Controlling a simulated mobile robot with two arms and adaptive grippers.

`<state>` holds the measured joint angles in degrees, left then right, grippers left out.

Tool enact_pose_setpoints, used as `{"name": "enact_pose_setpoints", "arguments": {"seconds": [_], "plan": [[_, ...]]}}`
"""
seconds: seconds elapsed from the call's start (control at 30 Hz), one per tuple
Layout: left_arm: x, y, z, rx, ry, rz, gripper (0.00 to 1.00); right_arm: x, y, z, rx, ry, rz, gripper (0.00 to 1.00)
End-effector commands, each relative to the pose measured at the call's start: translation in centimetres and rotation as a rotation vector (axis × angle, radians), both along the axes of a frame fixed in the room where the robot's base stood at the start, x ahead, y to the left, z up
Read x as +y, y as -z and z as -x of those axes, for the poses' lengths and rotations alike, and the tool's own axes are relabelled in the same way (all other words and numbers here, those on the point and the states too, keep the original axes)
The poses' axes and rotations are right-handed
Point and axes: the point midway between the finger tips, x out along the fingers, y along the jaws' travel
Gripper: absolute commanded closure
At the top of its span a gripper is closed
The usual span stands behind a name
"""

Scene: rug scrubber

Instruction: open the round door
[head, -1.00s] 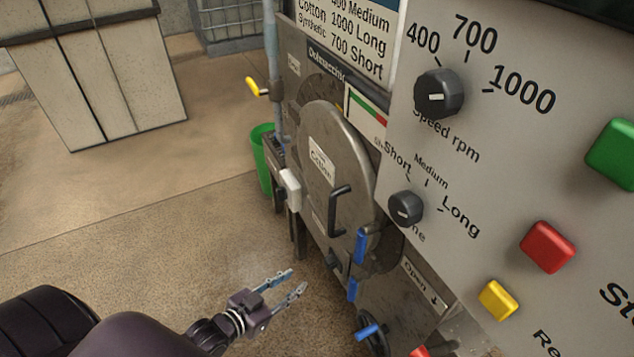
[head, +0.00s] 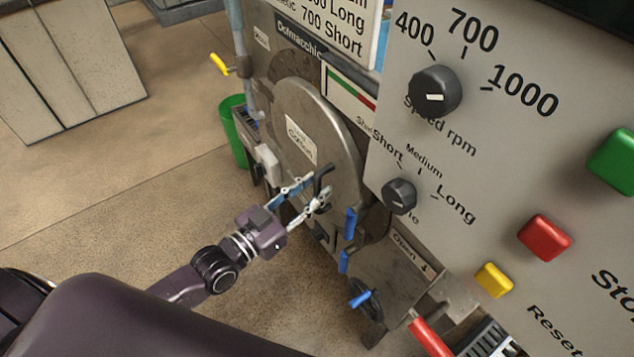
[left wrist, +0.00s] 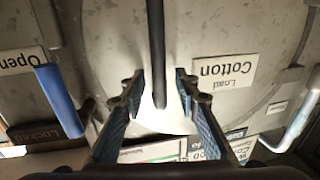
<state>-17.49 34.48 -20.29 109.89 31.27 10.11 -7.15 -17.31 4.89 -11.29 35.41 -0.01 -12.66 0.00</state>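The round door (head: 335,140) is a grey metal disc on the machine front and looks closed. It carries a white "Cotton" label and a dark bar handle (head: 322,184). My left gripper (head: 308,192) is open at the handle, its fingers pointing at the door. In the left wrist view the handle (left wrist: 156,50) runs down between the two open fingertips (left wrist: 158,85), with a gap on each side. The door face (left wrist: 110,45) fills much of that view. My right gripper is not in view.
Blue levers (head: 350,223) stick out right of the handle; one blue lever (left wrist: 60,100) is close in the wrist view. A control panel (head: 440,145) with knobs and buttons stands at the right. A green bin (head: 232,130) stands left of the machine.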

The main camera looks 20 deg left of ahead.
Motion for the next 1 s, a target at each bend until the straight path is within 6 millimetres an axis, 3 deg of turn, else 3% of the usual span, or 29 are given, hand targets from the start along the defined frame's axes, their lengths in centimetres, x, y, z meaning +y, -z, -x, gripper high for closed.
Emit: {"name": "enact_pose_setpoints", "arguments": {"seconds": [0.17,0.47,0.73,1.0], "plan": [[-0.6,-0.1,-1.1,0.0,0.0,0.0,0.71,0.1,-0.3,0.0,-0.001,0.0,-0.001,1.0],[-0.7,0.0,-1.3,0.001,0.001,0.0,0.71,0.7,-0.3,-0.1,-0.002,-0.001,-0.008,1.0],[-0.7,0.0,-1.3,0.001,0.001,0.0,0.99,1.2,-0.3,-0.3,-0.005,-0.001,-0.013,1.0],[-0.7,0.0,-1.3,0.001,0.001,0.0,1.0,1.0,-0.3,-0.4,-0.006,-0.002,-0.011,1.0]]}}
